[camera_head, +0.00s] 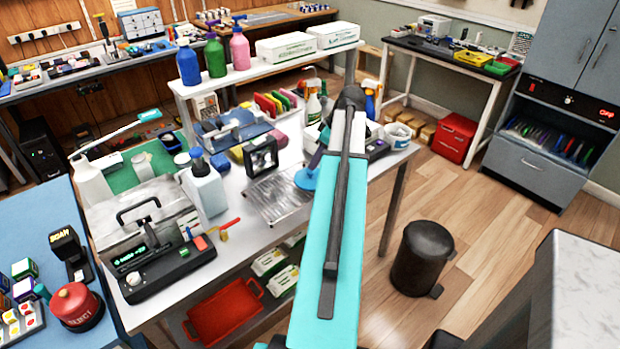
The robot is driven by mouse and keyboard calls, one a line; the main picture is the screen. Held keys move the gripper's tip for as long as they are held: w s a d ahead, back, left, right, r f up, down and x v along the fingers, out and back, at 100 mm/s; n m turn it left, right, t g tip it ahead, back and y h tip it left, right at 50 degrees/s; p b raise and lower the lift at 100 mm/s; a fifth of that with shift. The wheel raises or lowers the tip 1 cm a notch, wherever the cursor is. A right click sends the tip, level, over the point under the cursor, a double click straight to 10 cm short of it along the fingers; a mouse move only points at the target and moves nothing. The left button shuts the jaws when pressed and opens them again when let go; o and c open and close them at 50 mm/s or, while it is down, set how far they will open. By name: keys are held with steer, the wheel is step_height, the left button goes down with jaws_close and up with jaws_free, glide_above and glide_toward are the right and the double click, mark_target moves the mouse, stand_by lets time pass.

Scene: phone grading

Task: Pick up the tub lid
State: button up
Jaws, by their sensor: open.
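My turquoise arm reaches from the bottom middle over the white work table. My gripper (351,98) is at its far end, a dark shape above the table's right part; its fingers are small and mostly hidden by the arm. It is open, and I see nothing held in it. A white tub (398,135) stands at the table's right end, just right of the arm. I cannot tell for sure which thing is the tub lid.
Spray bottles (313,106) stand close left of my gripper. A black-framed block (262,156), a white pump bottle (205,188) and a grey machine (150,245) crowd the table. A raised shelf (250,72) runs behind. A black bin (422,258) stands on open floor at right.

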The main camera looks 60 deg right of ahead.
mark_target(310, 171)
steer(key=shift+w+f, duration=0.25)
steer(key=shift+f, duration=0.35)
steer(key=shift+f, duration=0.1)
steer(key=shift+p+x, duration=1)
steer(key=shift+x, duration=1.5)
steer(key=shift+d, duration=0.1)
jaws_close()
steer(key=shift+r+b, duration=0.65)
steer(key=shift+r, duration=0.95)
steer(key=shift+s+r, duration=0.15)
steer(key=shift+s, duration=0.1)
steer(key=s+a+r+b, duration=0.1)
steer(key=s+a+b, duration=0.2)
steer(key=s, duration=1.1)
steer(key=a, duration=0.3)
steer(key=shift+a+r, duration=0.25)
steer(key=shift+r, duration=0.05)
